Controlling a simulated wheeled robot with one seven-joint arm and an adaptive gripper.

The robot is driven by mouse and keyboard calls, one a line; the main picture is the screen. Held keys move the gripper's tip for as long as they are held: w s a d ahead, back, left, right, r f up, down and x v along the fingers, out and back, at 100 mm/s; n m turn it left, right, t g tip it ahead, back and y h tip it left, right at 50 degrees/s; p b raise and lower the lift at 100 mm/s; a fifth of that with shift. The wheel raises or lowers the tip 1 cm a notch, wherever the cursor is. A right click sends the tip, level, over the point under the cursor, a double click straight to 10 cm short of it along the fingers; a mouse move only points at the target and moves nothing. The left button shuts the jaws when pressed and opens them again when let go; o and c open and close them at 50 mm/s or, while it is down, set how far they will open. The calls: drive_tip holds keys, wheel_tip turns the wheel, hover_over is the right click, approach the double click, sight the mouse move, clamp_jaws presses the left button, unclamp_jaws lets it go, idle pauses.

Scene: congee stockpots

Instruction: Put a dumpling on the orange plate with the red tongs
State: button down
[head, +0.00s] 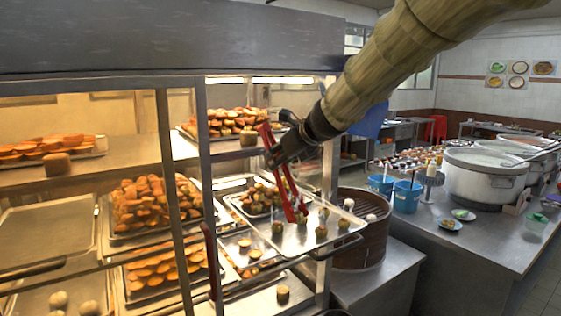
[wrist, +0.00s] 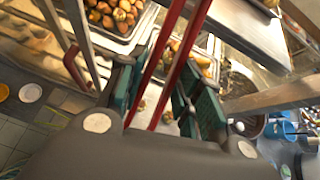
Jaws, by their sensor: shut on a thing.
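My gripper (head: 280,150) is shut on the red tongs (head: 287,185), which hang down from it in front of the food shelves. The tongs also show in the wrist view (wrist: 174,55), passing between the fingers of my gripper (wrist: 160,98). The tong tips are at the metal tray (head: 292,243), close to a small brownish piece (head: 301,216) that may be a dumpling; I cannot tell whether they grip it. Similar pieces (head: 321,232) stand on that tray. A round orange thing (wrist: 3,92), possibly the orange plate, is cut off at the wrist view's left edge.
Metal posts (head: 171,180) and shelves with fried food (head: 150,205) stand left of the tongs. A round steamer (head: 362,250) with pale buns is right of the tray. Blue containers (head: 406,196) and large pots (head: 484,175) stand on the right counter.

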wheel_tip(320, 180, up, 4)
drive_tip(key=shift+r+p, duration=0.15)
drive_tip(key=shift+p, duration=1)
